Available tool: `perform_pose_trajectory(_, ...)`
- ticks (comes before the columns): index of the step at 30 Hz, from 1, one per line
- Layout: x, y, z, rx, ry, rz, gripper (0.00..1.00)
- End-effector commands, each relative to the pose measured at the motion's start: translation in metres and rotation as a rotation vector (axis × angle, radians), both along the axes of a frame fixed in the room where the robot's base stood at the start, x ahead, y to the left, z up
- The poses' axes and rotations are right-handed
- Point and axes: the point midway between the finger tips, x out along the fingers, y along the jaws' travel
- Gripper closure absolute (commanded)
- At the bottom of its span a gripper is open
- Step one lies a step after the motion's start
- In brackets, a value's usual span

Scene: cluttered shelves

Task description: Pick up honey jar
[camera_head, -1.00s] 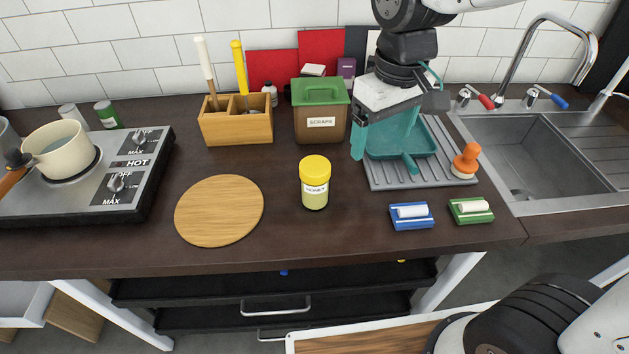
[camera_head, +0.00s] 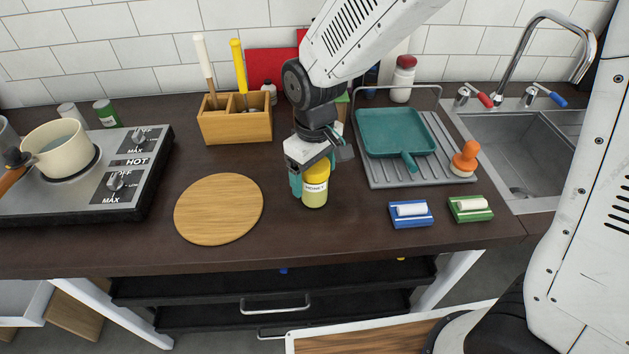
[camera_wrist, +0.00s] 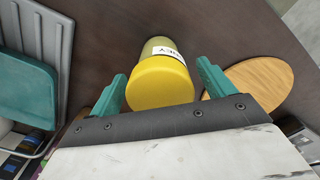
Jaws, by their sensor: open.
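The honey jar (camera_head: 315,193) stands upright on the dark counter, with a yellow lid and a white label reading HONEY. My gripper (camera_head: 308,180) is just behind and above it in the head view, partly covering the lid. In the wrist view the jar's yellow lid (camera_wrist: 160,82) lies between the two teal fingers of my gripper (camera_wrist: 160,83). The fingers are apart, with a gap on each side of the lid, wider on the right.
A round wooden board (camera_head: 219,209) lies left of the jar. The wooden utensil box (camera_head: 236,127) stands behind. A grey drying rack (camera_head: 440,170) with a teal pan (camera_head: 397,132), and blue (camera_head: 411,222) and green (camera_head: 470,212) holders, are at right. The counter in front of the jar is clear.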

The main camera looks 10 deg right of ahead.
Motion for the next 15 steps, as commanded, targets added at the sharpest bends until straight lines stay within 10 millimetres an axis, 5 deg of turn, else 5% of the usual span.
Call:
perform_pose_trajectory(9,0.0,0.0001,-0.0073,0.001,-0.002,0.0,0.18)
perform_pose_trajectory(15,0.0,0.0003,-0.0071,0.001,-0.002,0.0,0.71)
